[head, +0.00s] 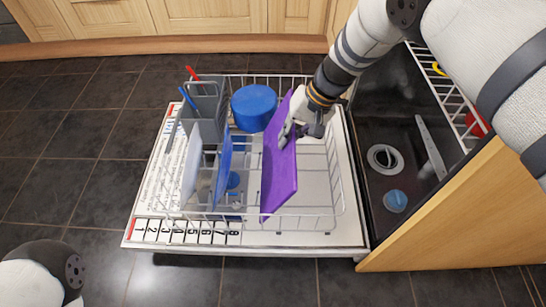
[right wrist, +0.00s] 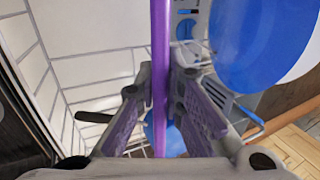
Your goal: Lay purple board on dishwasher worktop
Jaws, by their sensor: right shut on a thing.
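The purple board (head: 280,165) stands on edge, slightly tilted, in the pulled-out dishwasher rack (head: 315,185). My right gripper (head: 292,130) is shut on its upper part, near the edge toward the machine. In the right wrist view the board (right wrist: 160,45) shows as a thin purple strip between the two fingers (right wrist: 160,85). Whether its lower edge touches the rack is not clear. No worktop top surface is clearly visible. My left gripper is out of view.
The rack also holds a blue bowl (head: 254,107), a blue plate (head: 223,165), a white plate (head: 191,163) and a grey cutlery basket (head: 203,103). The open door (head: 150,190) lies under it. A wooden panel (head: 450,210) borders the dishwasher's dark interior.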

